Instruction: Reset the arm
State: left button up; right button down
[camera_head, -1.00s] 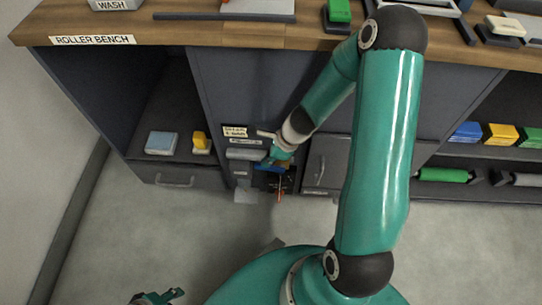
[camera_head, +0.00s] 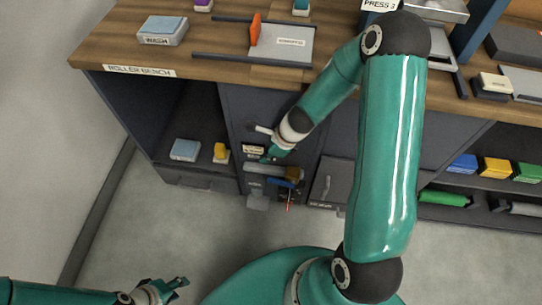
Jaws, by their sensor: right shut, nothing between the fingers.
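My right arm is teal with black joints and reaches from my base up to the bench, then bends down to the left. Its gripper (camera_head: 270,156) is shut and empty, in front of the dark cabinet face under the bench. It is just above a grey bar (camera_head: 262,169) and a blue piece (camera_head: 286,183) at an opening in the cabinet, apart from the blue piece. My left gripper (camera_head: 172,288) is low at the bottom left, over the floor and away from the bench. Its fingers are too small to judge.
The roller bench (camera_head: 190,62) holds a light-blue wash block (camera_head: 163,30), an orange tool (camera_head: 255,29) and a grey plate (camera_head: 284,44). Shelves below hold a pale-blue block (camera_head: 185,150), a yellow piece (camera_head: 220,152) and coloured blocks at right (camera_head: 495,168). The floor is clear.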

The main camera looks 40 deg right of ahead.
dwell(0.5)
jog(key=s+a+f+n+g, duration=0.2)
jog(key=s+a+f+n, duration=0.2)
jog(key=s+a+n, duration=0.4)
jog(key=s+a+f+n+g, duration=0.2)
jog(key=s+a+f+n, duration=0.35)
jog(key=a+n, duration=0.35)
notch_tip(320, 180, up, 16)
jog(key=w+n+t+p, duration=0.1)
jog(key=n+p, duration=0.7)
jog(key=p, duration=0.7)
jog(key=shift+n+y, duration=0.4)
jog(key=shift+f, duration=0.1)
